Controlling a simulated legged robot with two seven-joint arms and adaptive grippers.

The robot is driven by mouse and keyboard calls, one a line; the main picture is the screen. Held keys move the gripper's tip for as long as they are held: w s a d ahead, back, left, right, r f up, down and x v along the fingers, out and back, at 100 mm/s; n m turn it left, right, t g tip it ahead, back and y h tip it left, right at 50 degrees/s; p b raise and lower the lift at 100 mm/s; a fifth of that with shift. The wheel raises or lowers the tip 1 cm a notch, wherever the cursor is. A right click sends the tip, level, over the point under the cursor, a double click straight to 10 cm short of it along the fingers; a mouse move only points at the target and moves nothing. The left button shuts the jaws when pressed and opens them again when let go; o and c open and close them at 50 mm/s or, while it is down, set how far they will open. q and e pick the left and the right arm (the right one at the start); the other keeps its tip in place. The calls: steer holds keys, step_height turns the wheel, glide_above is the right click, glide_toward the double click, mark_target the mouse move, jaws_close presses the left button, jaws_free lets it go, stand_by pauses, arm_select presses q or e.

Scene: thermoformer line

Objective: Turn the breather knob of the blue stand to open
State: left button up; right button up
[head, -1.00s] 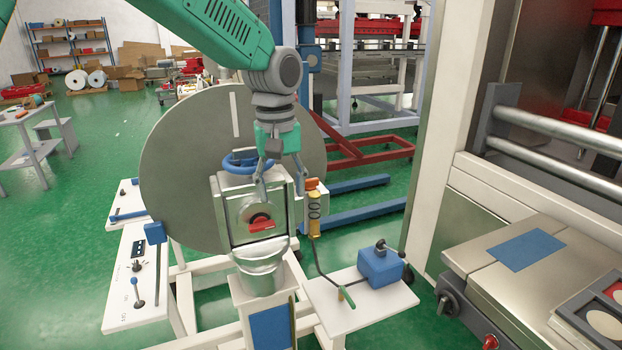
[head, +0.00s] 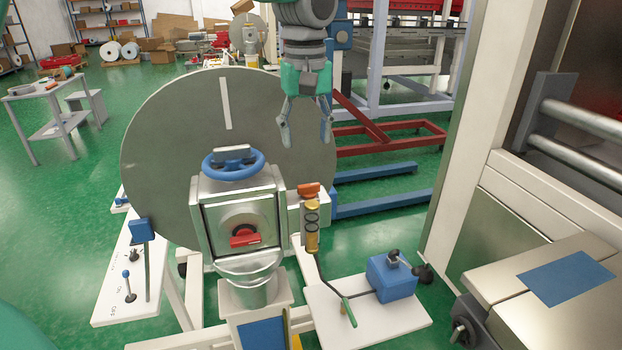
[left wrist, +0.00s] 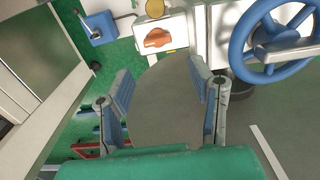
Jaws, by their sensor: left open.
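The blue stand, a pale stand with a blue handwheel (head: 233,164) and a blue front panel (head: 262,333), is in the middle of the head view. An orange knob (head: 309,189) sits on a small white box at its right side, above a yellow fitting. The knob also shows in the left wrist view (left wrist: 157,39), its grip lying roughly crosswise there. A red handle (head: 245,236) sits in the stand's round front recess. My left gripper (head: 305,143) is open and empty, pointing down, above and apart from the orange knob. My right gripper is not in view.
A large grey disc (head: 165,150) stands behind the stand. The handwheel (left wrist: 268,45) is close on the right in the left wrist view. A white side shelf (head: 395,322) carries a blue block (head: 391,277). A pale machine (head: 540,235) stands at the right.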

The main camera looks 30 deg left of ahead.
mark_target(308, 184)
arm_select(q)
steer(key=f, duration=0.7)
steer(key=f+p, duration=0.1)
steer(key=f, duration=0.2)
steer(key=shift+w+d+f, duration=0.2)
steer(key=shift+w+f, duration=0.1)
steer(key=shift+f, duration=0.05)
steer(key=shift+w+a, duration=0.1)
steer(key=shift+a, duration=0.1)
steer(key=c, duration=0.9)
